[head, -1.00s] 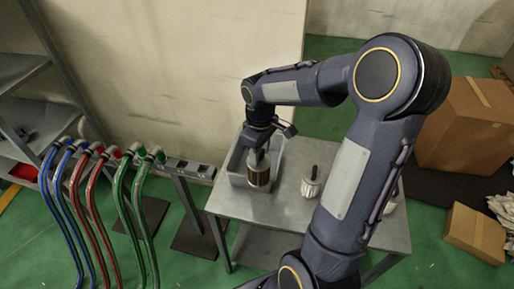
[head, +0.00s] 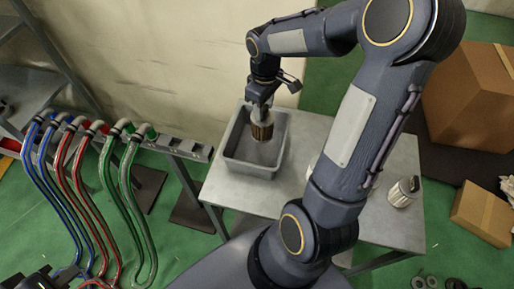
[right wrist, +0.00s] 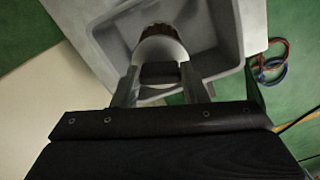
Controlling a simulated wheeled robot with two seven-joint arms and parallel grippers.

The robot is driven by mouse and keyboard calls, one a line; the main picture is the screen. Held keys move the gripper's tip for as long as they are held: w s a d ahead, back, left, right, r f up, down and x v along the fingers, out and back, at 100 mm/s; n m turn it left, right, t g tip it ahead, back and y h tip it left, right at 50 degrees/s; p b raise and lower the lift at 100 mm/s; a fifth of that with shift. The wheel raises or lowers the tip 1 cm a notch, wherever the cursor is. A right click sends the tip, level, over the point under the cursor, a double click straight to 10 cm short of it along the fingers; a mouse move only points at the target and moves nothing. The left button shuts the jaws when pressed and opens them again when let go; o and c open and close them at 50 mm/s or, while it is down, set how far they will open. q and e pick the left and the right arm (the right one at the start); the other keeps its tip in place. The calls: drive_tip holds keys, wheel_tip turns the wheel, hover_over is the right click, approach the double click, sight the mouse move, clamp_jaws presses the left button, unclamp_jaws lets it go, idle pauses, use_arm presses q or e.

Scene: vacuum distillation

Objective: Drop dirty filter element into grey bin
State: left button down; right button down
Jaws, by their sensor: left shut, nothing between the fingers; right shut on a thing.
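The dirty filter element (head: 262,131), a brown pleated cylinder with a pale top, is upright in my right gripper (head: 263,108). It hangs over the right part of the grey bin (head: 243,168), an open rectangular tub on the metal table; its exact height above the bin floor is hard to tell. In the right wrist view my right gripper (right wrist: 162,88) has a finger on each side of the element's top (right wrist: 160,45), with the bin (right wrist: 228,35) around it. My left gripper (head: 38,280) is only partly visible at the bottom left, away from the bin.
The metal table (head: 300,135) carries a small jar (head: 404,192) at the right; another pale object (head: 311,166) is mostly hidden by my right arm. Coloured hoses (head: 85,180) hang left of the table. Cardboard boxes (head: 470,105) stand on the right.

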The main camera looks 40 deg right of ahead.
drive_tip(key=shift+f+b, duration=0.4)
drive_tip(key=shift+f, duration=0.55)
drive_tip(key=c, duration=0.8)
unclamp_jaws()
drive_tip(key=shift+o, duration=0.2)
wheel_tip(320, 180, up, 8)
drive_tip(key=shift+f, duration=0.2)
drive_tip(key=shift+r, duration=0.15)
